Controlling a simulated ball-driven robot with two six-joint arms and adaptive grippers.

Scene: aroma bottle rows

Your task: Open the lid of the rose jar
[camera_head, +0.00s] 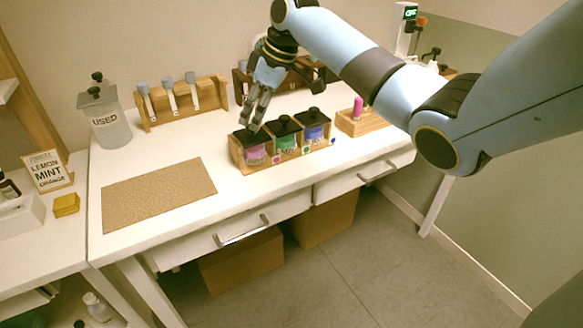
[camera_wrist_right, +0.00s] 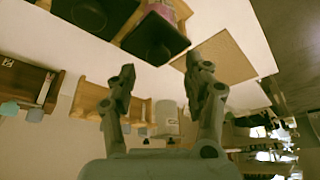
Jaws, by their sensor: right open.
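The rose jar (camera_head: 256,153) has a pink label and a black lid (camera_head: 244,135) with a knob, which looks seated on the jar. It stands at the left end of a wooden tray, beside a green jar (camera_head: 286,141) and a purple jar (camera_head: 314,132) with black lids. My right gripper (camera_head: 255,121) is just above the rose jar's lid, pointing down, with its fingers apart and empty. In the right wrist view my open fingers (camera_wrist_right: 163,75) show with a black lid (camera_wrist_right: 154,42) past their tips, apart from them. My left gripper is not in view.
A cork mat (camera_head: 160,194) lies on the table left of the tray. A wooden rack (camera_head: 185,114), a container marked USED (camera_head: 112,132) and another dark wooden rack stand behind. A wooden block with a pink bottle (camera_head: 358,106) is to the right. The table's front edge is close.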

